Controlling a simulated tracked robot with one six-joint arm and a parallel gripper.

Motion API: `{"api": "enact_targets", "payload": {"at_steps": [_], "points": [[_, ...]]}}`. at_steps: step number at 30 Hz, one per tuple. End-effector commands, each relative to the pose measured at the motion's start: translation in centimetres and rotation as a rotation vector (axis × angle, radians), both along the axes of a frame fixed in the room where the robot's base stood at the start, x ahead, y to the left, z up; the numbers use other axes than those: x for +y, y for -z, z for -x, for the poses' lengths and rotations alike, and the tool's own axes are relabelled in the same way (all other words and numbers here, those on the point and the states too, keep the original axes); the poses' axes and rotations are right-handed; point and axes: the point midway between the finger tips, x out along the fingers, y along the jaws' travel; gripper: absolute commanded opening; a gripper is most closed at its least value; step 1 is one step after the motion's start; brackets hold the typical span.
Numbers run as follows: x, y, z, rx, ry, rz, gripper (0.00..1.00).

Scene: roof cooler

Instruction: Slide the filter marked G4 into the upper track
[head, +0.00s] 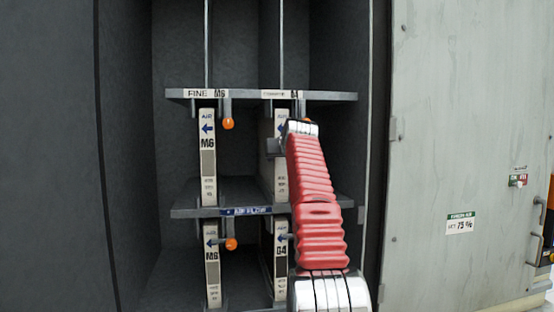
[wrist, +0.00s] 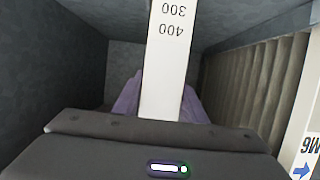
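A filter (head: 281,182) with a white front edge stands upright in the upper right bay, partly hidden behind my arm; its mark cannot be read. In the wrist view its white edge (wrist: 168,70) shows upside-down numbers 400 and 300. My gripper (wrist: 160,105) has its purple fingers on both sides of this edge and appears shut on it. In the head view my arm hides the fingers. Another filter, marked G4 (head: 280,251), stands in the lower right bay, partly behind my arm. The upper track (head: 335,97) runs along the top of the upper bays.
Filters marked M6 stand in the upper left bay (head: 208,155) and the lower left bay (head: 212,265), with orange knobs (head: 228,123) beside them. A middle shelf (head: 185,212) divides the bays. A grey door panel (head: 460,130) stands at the right.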

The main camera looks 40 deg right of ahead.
Motion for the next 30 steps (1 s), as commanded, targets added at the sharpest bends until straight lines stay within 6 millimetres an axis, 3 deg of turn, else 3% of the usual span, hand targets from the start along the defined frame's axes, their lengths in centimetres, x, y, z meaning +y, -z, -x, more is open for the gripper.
{"api": "enact_targets", "payload": {"at_steps": [8, 20, 30], "points": [[-0.1, 0.1, 0.1, 0.001, 0.002, -0.001, 0.57], [0.0, 0.0, 0.3, 0.003, 0.002, -0.002, 0.57], [0.7, -0.7, 2.0, 0.001, 0.003, -0.002, 0.57]]}}
